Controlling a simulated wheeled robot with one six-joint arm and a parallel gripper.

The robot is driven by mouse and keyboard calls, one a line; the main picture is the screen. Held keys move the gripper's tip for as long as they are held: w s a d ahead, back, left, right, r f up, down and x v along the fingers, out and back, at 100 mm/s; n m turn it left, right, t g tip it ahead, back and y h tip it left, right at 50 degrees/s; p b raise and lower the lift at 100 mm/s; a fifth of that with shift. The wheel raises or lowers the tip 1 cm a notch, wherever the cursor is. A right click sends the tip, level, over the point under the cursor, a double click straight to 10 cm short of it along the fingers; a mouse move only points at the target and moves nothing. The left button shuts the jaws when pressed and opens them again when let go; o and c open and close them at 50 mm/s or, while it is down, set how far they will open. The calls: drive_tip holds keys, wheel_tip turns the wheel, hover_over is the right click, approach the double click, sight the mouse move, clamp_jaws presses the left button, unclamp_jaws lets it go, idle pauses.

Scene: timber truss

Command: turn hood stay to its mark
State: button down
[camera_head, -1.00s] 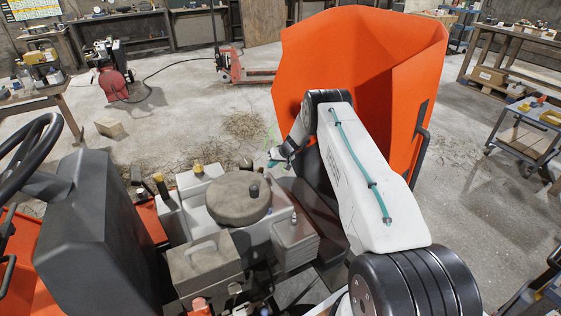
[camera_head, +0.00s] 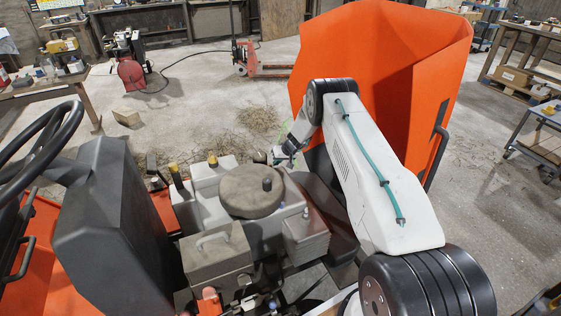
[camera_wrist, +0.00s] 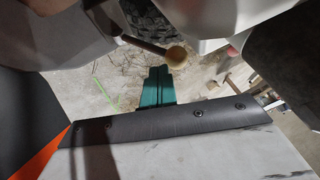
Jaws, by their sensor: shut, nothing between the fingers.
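The raised orange hood (camera_head: 350,60) stands open behind the engine bay. In the wrist view a brown rod ends in a tan round knob (camera_wrist: 176,55), just beyond my fingertips; I cannot tell whether it is the hood stay. A thin bright green line, perhaps the mark, shows in the wrist view (camera_wrist: 106,94), left of my fingers. My gripper (camera_head: 279,155) is at the far right side of the engine, in front of the hood. Its teal fingers also show in the wrist view (camera_wrist: 157,80), shut and empty. Contact with the knob cannot be told.
A round grey-brown housing (camera_head: 250,190) and a box (camera_head: 217,258) fill the engine bay. The steering wheel (camera_head: 45,140) and dark console (camera_head: 110,225) are at left. A red pallet jack (camera_head: 262,66) stands on open floor behind. A cart (camera_head: 540,140) is at right.

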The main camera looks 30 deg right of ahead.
drive_tip(key=v, duration=1.3)
drive_tip(key=s+a, duration=0.1)
drive_tip(key=s+a+f+m+g+y, duration=0.1)
drive_tip(key=s, duration=0.1)
drive_tip(key=s+a+g, duration=0.1)
drive_tip(key=s, duration=0.1)
drive_tip(key=shift+s+a+f+m, duration=0.25)
drive_tip(key=shift+a+m, duration=0.15)
drive_tip(key=s+a+r+g, duration=0.3)
drive_tip(key=s+a+r, duration=0.3)
drive_tip(key=s+r, duration=0.6)
drive_tip(key=s+a+r+g, duration=0.2)
drive_tip(key=s+a+r, duration=0.5)
drive_tip(key=s+r, duration=0.55)
drive_tip(key=s+a+r+n+t+h, duration=0.1)
drive_tip(key=s+a+r, duration=0.1)
drive_tip(key=s+r, duration=0.3)
drive_tip(key=s+a+r+n+t+h, duration=0.1)
drive_tip(key=s+r, duration=0.4)
drive_tip(key=s, duration=0.6)
drive_tip(key=s+a+r+n+h, duration=0.1)
drive_tip(key=s+a+r+h, duration=0.1)
drive_tip(key=s+r, duration=0.3)
drive_tip(key=s, duration=0.3)
drive_tip(key=shift+a+t, duration=0.3)
drive_tip(key=shift+t, duration=0.1)
